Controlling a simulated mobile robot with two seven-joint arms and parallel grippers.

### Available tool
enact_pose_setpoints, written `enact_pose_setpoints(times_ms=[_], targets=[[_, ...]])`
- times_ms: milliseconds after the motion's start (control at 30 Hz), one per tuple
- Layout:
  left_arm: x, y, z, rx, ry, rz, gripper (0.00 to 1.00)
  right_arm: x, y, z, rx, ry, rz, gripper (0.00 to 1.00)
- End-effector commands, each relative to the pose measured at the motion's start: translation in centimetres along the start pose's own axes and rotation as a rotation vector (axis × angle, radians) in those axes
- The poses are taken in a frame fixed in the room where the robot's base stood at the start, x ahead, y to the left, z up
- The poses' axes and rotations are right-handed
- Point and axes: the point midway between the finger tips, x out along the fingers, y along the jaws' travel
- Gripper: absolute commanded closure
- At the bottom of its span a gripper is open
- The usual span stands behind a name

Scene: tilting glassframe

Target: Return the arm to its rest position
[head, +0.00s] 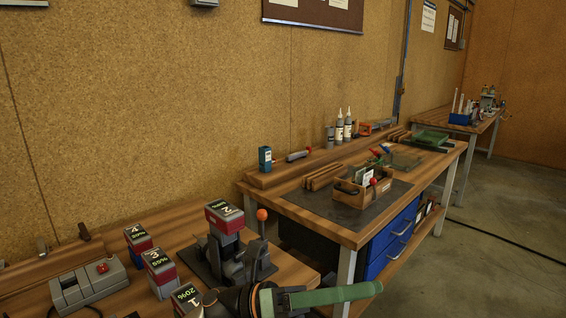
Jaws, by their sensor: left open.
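My left gripper (318,299) is low in the head view, at the bottom edge. A dark wrist with an orange ring leads to a long green part that points right, past the near bench's corner. It is open, and I see nothing held in it. The lower part of the gripper is cut off by the frame, so the full gap between its fingers is hidden. The wrist overlaps a labelled block in the picture; I cannot tell how far apart they are. My right gripper is out of view.
The near bench (180,229) holds several labelled blocks, a dark fixture (200,262) beside an orange-knobbed lever (262,215), and a grey box with a red button (85,285). A second bench (310,215) carries a wooden tote (349,194). Floor is open at right.

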Motion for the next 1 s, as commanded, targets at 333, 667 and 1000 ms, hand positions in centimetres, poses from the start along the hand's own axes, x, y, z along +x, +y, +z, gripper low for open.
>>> enact_pose_setpoints(times_ms=[333, 667, 1000], targets=[[-12.6, 7.9, 0.0, -0.740, -0.843, 0.086, 0.00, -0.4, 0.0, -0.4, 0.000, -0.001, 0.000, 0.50], [-29.3, 13.5, -15.0, -1.408, -1.644, 0.174, 0.00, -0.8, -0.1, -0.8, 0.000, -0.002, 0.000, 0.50], [-37.6, 10.3, -32.1, -1.785, -2.239, 0.234, 0.00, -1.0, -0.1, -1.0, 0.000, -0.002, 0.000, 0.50]])
